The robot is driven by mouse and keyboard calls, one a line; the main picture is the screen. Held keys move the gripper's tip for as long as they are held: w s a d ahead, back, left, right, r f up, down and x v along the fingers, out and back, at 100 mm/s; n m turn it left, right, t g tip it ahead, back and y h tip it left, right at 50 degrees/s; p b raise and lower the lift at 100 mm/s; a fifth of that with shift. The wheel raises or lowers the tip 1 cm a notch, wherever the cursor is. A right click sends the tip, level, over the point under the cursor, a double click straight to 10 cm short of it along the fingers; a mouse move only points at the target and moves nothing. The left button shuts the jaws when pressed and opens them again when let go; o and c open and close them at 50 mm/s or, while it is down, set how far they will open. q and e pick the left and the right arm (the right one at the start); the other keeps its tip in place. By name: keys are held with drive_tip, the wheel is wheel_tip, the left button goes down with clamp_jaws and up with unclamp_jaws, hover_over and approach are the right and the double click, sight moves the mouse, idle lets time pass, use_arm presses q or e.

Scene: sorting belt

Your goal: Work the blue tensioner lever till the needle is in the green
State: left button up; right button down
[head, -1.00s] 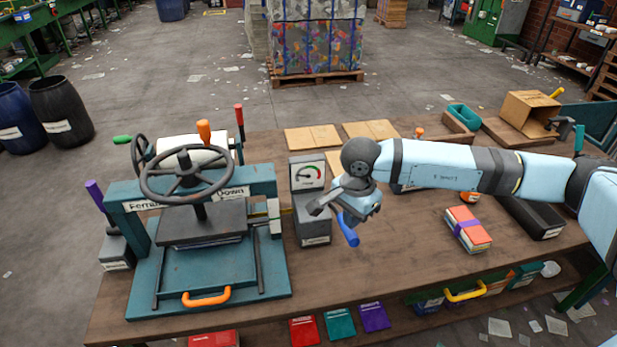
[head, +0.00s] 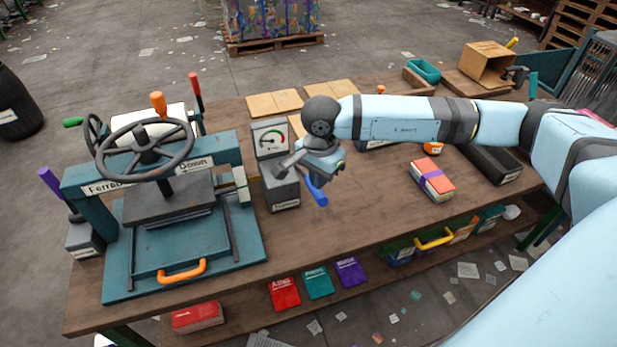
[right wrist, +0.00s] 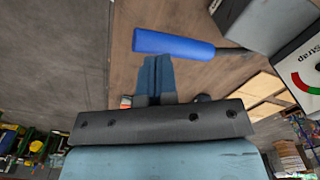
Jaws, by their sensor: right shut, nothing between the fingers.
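The blue tensioner lever (head: 317,193) sticks out from the right side of the grey tensioner box (head: 283,190), its handle slanting down to the right. In the right wrist view the blue handle (right wrist: 172,43) lies across the fingertips. My right gripper (head: 318,168) is shut and empty by the lever; its fingertips (right wrist: 156,62) are at the handle's edge, and I cannot tell whether they touch. The gauge (head: 270,139) on the box has a red and green arc. Its needle seems to point left, but is too small to read surely. My left gripper is not in view.
The teal press (head: 118,250) with a handwheel stands left of the tensioner box. A strapped bundle (head: 432,179) lies to the right. Brown cardboard sheets (head: 275,103) lie behind. The table front right of the box is bare, with a shelf below.

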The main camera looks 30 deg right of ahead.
sight(319, 194)
use_arm(q)
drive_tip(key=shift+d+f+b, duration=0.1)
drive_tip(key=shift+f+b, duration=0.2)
drive_tip(key=shift+b, duration=0.15)
use_arm(e)
drive_tip(key=shift+f, duration=0.6)
